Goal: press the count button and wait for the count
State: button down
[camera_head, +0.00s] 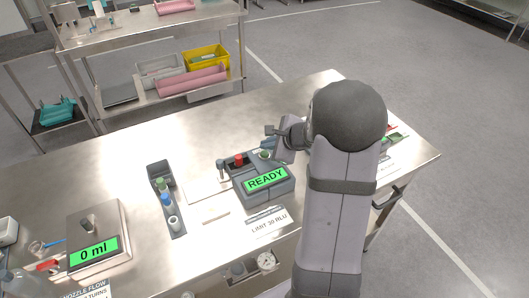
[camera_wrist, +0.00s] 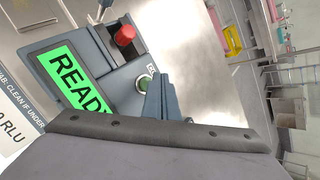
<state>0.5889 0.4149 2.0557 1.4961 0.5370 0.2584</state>
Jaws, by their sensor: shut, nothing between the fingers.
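The grey counter (camera_head: 283,191) stands on the steel bench with a green screen (camera_head: 265,179) reading READY. It also shows in the wrist view (camera_wrist: 122,82). A round green button (camera_wrist: 145,82) in a pale ring sits on its top, beside a partly hidden label; this looks like the count button. A red cap (camera_wrist: 124,36) stands in a recess of the counter, also visible in the head view (camera_head: 239,159). My gripper (camera_wrist: 164,98) is shut and empty, its fingers beside the green button. I cannot tell whether they touch it.
A dark rack (camera_head: 166,199) with several capped vials stands left of the counter. A scale-like unit (camera_head: 97,240) reading 0 ml is further left. A sign (camera_head: 268,221) reading LIMIT 30 RLU lies in front. The bench behind the counter is mostly clear.

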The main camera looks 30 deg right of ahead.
jog(key=shift+f, duration=0.1)
jog(key=shift+f+b, duration=0.35)
jog(key=shift+b, duration=0.25)
jog(key=shift+f+b, duration=0.55)
jog(key=shift+b, duration=0.1)
dwell(0.8)
jog(key=shift+r, duration=0.1)
dwell(0.3)
jog(key=shift+r+p, duration=0.75)
jog(key=shift+r, duration=0.15)
notch_tip(320, 180, up, 5)
jog(key=p, duration=0.4)
dwell(0.7)
